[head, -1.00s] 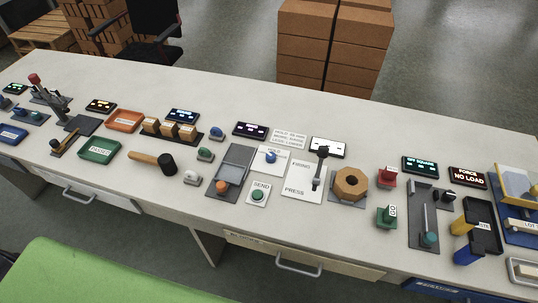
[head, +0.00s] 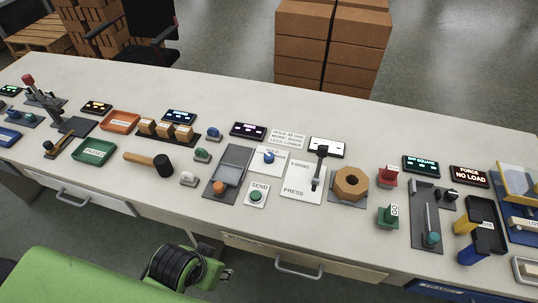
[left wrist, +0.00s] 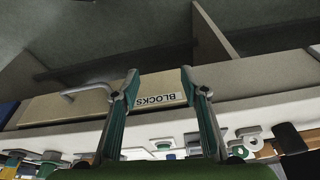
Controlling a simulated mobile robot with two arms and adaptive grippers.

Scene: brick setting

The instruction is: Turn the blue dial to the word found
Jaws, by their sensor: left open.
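A small blue knob (head: 269,156) stands on a white plate (head: 279,166) in the middle of the bench in the head view; the plate's words are too small to read. Another rounded blue piece (head: 214,132) stands to its left, and a small blue piece also shows on a plate (head: 22,116) at the far left. I cannot tell which is the dial or where it points. My left gripper (left wrist: 160,82) is open and empty in the left wrist view, in front of a drawer labelled BLOCKS (left wrist: 120,98). My right gripper is not in view.
The white bench (head: 330,120) holds a mallet (head: 150,163), a green tray (head: 95,151), an orange tray (head: 121,121), a wooden nut-shaped block (head: 351,184) and several lit displays. A lever (head: 319,168) stands right of the blue knob. The bench's back strip is clear.

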